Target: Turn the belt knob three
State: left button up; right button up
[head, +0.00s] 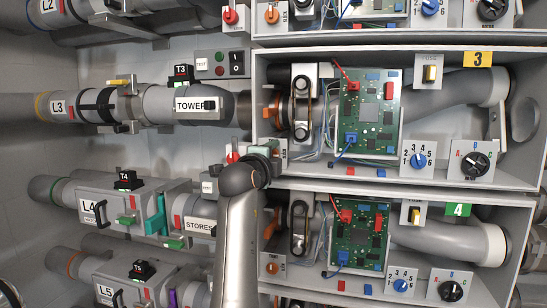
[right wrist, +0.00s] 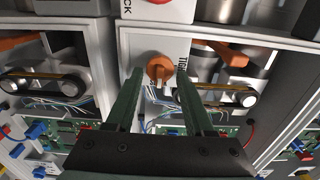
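The belt knob of bay 3 is an orange knob (right wrist: 160,70) on a white plate with partly hidden lettering in the right wrist view. In the head view its place beside the bay 3 belt (head: 302,108) is covered by my right gripper (head: 265,149). In the right wrist view the two green-grey fingers of my right gripper (right wrist: 160,80) are open, one on each side of the knob, with gaps visible. I cannot tell how deep the tips reach around it. My left gripper is not in view.
The yellow 3 tag (head: 478,59) marks this bay, with a circuit board (head: 367,113), blue dial (head: 418,160) and black dial (head: 475,165). Bay 4 below has its own orange knob (head: 272,268). A red knob (head: 232,156) stands close left of my gripper.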

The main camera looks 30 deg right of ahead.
jog(key=b+v, duration=0.1)
jog(key=v, duration=1.1)
jog(key=shift+s+a+b, duration=0.2)
jog(key=shift+s+b, duration=0.05)
jog(key=shift+b, duration=0.05)
